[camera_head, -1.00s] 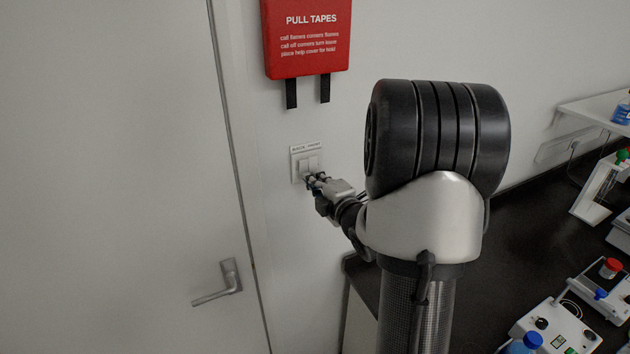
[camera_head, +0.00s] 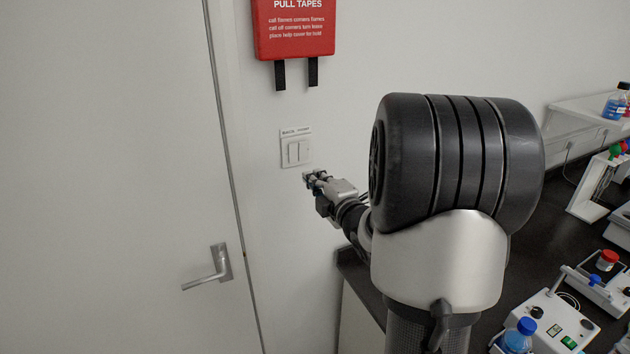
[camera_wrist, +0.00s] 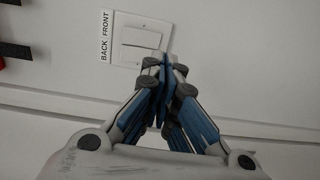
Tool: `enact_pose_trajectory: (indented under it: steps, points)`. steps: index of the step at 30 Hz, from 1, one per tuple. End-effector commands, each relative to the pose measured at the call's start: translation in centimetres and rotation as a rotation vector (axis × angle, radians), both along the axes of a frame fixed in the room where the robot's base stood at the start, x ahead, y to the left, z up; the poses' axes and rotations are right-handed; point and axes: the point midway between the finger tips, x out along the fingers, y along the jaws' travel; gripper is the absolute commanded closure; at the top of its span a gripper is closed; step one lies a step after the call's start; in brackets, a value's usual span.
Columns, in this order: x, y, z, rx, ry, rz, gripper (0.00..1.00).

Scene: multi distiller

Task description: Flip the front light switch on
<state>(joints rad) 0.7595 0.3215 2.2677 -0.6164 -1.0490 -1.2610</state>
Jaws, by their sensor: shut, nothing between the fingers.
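A white double light switch (camera_head: 296,151) is on the wall, under a small label. In the wrist view the label (camera_wrist: 105,37) reads BACK FRONT. By that label, the front rocker (camera_head: 303,151) is the right one in the head view; it is the upper rocker (camera_wrist: 145,35) in the wrist view. I cannot tell which way either rocker is tilted. My gripper (camera_head: 309,177) is shut and empty, just below and right of the switch plate in the head view. In the wrist view its closed fingertips (camera_wrist: 165,62) overlap the plate's lower right corner. A gap to the wall seems to show.
A red PULL TAPES box (camera_head: 293,28) with two black straps hangs above the switch. A door with a lever handle (camera_head: 213,268) is on the left. A dark bench (camera_head: 535,235) with lab devices and bottles is on the right, behind my arm.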

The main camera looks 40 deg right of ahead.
Motion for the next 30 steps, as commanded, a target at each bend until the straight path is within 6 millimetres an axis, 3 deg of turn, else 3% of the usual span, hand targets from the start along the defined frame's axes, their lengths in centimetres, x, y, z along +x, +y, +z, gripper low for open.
enact_pose_trajectory:
  steps: [6,12,30]
  points:
    - [-4.9,1.0,-0.3,-0.002,-0.002,-0.005,1.00]
    - [-7.3,1.6,-0.6,-0.002,-0.003,-0.002,1.00]
    - [-7.9,1.8,-0.7,-0.003,-0.002,0.000,1.00]
